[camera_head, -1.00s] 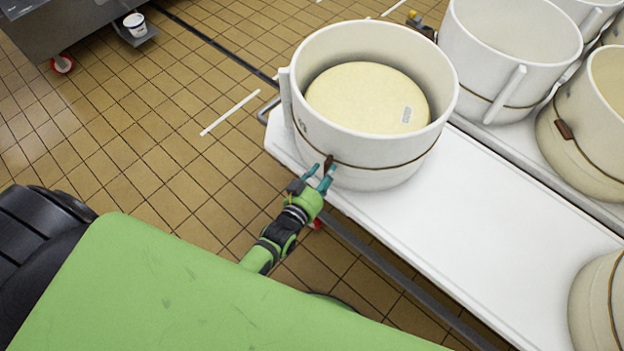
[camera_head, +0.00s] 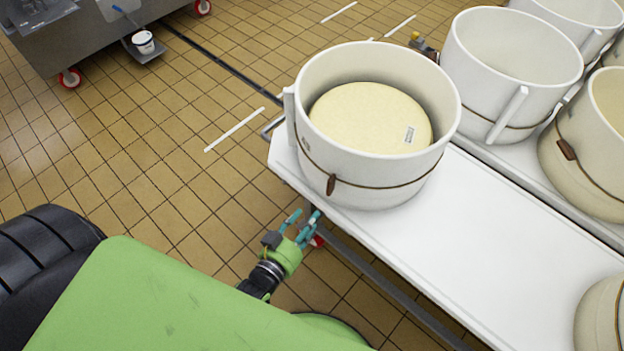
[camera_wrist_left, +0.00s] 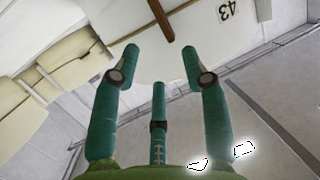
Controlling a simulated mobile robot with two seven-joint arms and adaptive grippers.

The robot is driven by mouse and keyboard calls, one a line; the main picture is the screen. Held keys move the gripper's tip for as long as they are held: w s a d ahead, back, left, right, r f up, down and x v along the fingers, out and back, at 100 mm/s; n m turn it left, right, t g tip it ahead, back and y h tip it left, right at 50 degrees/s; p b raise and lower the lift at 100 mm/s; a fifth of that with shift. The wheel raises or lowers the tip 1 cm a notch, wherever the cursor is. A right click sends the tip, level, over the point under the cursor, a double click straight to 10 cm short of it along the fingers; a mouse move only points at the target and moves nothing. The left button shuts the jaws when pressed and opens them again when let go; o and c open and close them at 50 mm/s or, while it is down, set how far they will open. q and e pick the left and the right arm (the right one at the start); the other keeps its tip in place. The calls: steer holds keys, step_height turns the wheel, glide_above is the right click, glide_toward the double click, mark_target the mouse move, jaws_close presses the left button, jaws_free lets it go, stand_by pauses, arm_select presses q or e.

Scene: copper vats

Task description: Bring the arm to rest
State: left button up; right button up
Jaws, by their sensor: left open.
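My left gripper (camera_head: 301,228) has teal fingers and a green body. It is open and empty, beside the near edge of the white table and below the near wall of the white mould. In the left wrist view its fingers (camera_wrist_left: 160,75) are spread with nothing between them. The white round mould (camera_head: 372,187) stands on the table's left end, with a pale cheese wheel (camera_head: 365,115) inside. A cord with a brown toggle (camera_head: 331,184) runs around the mould. My right gripper is not in view.
The white table (camera_head: 480,235) runs toward the lower right, with bare top in its middle. More moulds (camera_head: 515,65) stand behind it. A steel cart (camera_head: 95,40) is at the upper left. Tiled floor (camera_head: 150,150) is open on the left.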

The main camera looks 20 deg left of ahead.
arm_select(q)
steer(key=s+a+f+g, duration=0.1)
steer(key=s+f+g, duration=0.4)
steer(key=f, duration=0.5)
steer(key=s+f+g, duration=0.2)
steer(key=s+f, duration=0.4)
steer(key=f, duration=0.5)
steer(key=s+a+f+g+y, duration=0.1)
steer(key=s+a+f+g, duration=0.2)
steer(key=s, duration=0.6)
steer(key=s+a+f+g+y, duration=0.1)
steer(key=s+a+f+g, duration=0.2)
steer(key=s+f, duration=0.3)
steer(key=s+g, duration=0.1)
steer(key=s, duration=0.1)
steer(key=shift+s+f+m, duration=0.3)
steer(key=shift+s+f, duration=0.05)
